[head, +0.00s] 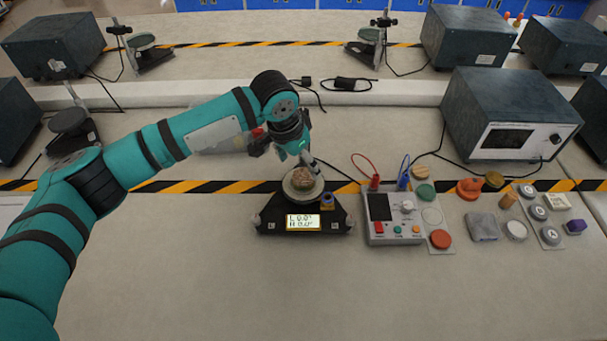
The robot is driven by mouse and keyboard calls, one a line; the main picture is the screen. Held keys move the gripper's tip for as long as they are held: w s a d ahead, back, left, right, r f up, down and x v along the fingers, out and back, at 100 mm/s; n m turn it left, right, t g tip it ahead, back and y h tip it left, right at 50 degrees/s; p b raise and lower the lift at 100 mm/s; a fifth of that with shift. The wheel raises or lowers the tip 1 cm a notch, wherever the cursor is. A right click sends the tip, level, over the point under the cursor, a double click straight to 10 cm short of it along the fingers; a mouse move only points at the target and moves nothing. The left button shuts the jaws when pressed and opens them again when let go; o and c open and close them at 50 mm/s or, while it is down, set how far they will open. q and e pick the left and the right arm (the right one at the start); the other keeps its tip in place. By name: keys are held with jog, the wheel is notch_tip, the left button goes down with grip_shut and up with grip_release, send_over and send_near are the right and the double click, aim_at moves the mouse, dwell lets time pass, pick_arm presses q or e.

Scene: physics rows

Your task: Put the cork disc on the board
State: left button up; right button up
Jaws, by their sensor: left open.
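My left gripper (308,160) is open. It points down just above the round pan of a small black scale. A brownish round piece (302,179) lies on that pan, close under the fingertips; whether they touch it I cannot tell. A tan, cork-coloured disc (421,172) sits at the top end of a narrow pale board (444,251) to the right. Down this board run a green disc, a pale round spot and a red disc. Which tan piece is the cork disc is not certain at this size. My right gripper is not in view.
The scale (268,219) has a lit display. A grey meter box (380,231) with red and blue leads stands between scale and board. Several small pieces lie right of the board. A large instrument (508,112) stands behind. The front of the table is clear.

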aim_at(303, 176)
pick_arm(q)
jog(key=shift+f, duration=0.4)
jog(key=x, duration=0.1)
jog(key=p+x, duration=0.1)
jog(key=x, duration=0.1)
jog(key=shift+a+f, duration=0.25)
jog(key=shift+f, duration=0.1)
jog(key=shift+w+d+f, duration=0.1)
jog(key=shift+f, duration=0.25)
jog(key=c, duration=0.9)
